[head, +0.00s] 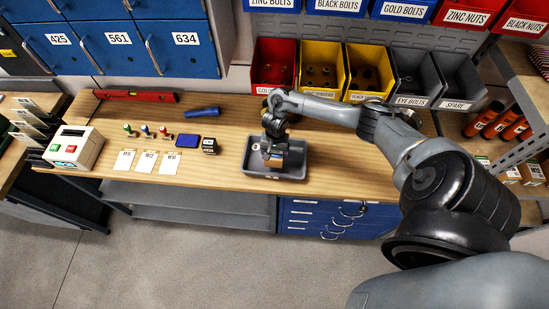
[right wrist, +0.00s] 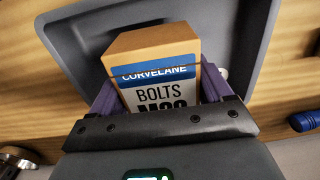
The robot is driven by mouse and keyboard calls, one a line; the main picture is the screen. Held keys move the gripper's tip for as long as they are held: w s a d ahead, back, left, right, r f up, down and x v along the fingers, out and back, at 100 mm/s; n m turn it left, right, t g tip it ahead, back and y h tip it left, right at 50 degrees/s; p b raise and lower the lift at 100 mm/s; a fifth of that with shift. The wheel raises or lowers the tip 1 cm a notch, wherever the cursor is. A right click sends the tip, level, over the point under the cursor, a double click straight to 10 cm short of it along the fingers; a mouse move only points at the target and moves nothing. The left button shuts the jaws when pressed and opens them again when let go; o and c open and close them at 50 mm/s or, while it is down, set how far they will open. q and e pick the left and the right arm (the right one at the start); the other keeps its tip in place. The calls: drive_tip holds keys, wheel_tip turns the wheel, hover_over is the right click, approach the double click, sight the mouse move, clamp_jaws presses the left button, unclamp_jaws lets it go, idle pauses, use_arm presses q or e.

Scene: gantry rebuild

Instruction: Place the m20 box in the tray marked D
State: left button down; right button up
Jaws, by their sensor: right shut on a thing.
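The m20 box (right wrist: 155,48) is an orange-brown carton with a blue band reading CORVELANE and the word BOLTS. The size line below is partly hidden by my gripper. My right gripper (right wrist: 160,95) is shut on the box, one purple finger on each side. In the head view, the right gripper (head: 273,150) holds the box (head: 275,162) over or inside a grey tray (head: 300,158) on the bench; I cannot tell whether the box touches the tray floor. The tray's letter is not legible. My left gripper is out of view.
White cards (head: 147,162), small coloured-top items (head: 146,131) and a blue pad (head: 188,140) lie left of the tray. A control box (head: 75,147) stands at the bench's left end. Coloured bins (head: 320,68) line the back. Bare bench (head: 345,178) shows right of the tray.

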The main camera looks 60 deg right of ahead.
drive_tip(key=shift+f, duration=1.5)
drive_tip(key=shift+w+f, duration=0.1)
drive_tip(key=shift+f, duration=0.4)
drive_tip(key=o, duration=1.3)
drive_tip(key=shift+f, duration=0.15)
drive_tip(key=shift+o, duration=0.2)
